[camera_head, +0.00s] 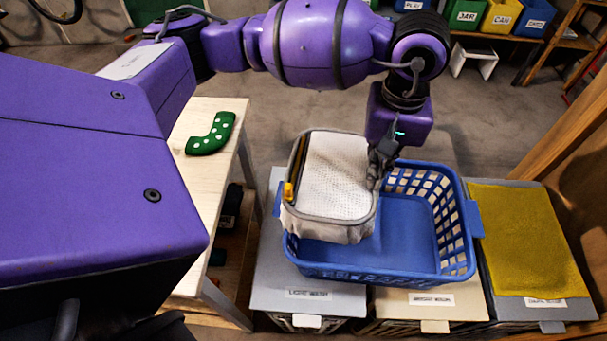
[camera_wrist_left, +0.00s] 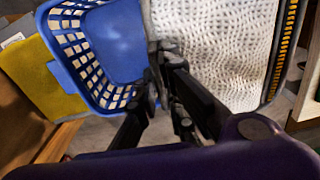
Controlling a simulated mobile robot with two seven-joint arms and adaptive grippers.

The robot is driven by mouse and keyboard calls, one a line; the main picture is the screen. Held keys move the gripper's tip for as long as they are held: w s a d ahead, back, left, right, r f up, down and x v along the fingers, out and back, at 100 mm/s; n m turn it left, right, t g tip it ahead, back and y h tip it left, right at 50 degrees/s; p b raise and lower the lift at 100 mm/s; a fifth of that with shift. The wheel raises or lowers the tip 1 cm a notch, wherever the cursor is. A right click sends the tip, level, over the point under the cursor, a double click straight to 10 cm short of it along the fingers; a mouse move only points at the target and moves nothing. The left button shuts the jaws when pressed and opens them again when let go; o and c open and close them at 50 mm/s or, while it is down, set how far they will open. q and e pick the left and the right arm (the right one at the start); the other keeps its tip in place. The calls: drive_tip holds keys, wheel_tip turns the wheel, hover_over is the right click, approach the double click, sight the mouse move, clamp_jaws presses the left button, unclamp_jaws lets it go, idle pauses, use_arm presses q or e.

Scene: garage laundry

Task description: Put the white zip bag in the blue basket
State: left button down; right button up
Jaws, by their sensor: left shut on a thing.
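The white zip bag (camera_head: 335,178) has a textured white top, a grey rim and a yellow zip pull at its left side. My left gripper (camera_head: 376,180) is shut on the bag's right edge. The bag hangs over the left part of the blue basket (camera_head: 435,225) and hides that part of it. I cannot tell whether the bag touches the basket. In the left wrist view the fingers (camera_wrist_left: 165,75) pinch the edge of the bag (camera_wrist_left: 220,50), with the basket (camera_wrist_left: 110,45) beside it. My right gripper is not in view.
The basket stands on lidded bins, one labelled light wash (camera_head: 305,293). A yellow cloth (camera_head: 530,240) lies on the right bin. A pale wooden table (camera_head: 190,165) at the left holds a green spotted sock-like item (camera_head: 211,134). The basket's right half is empty.

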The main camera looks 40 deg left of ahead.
use_arm(q)
drive_tip(key=w+f+n+b, duration=0.2)
drive_tip(key=w+f+n, duration=0.35)
drive_tip(key=n, duration=1.05)
wheel_tip(320, 180, down, 15)
drive_tip(key=w+n+b, duration=0.2)
drive_tip(key=shift+a+n, duration=0.15)
drive_tip(key=shift+n, duration=0.15)
drive_tip(key=shift+f, duration=0.2)
drive_tip(key=c, duration=1.9)
unclamp_jaws()
drive_tip(key=shift+w, duration=0.1)
drive_tip(key=shift+o, duration=0.2)
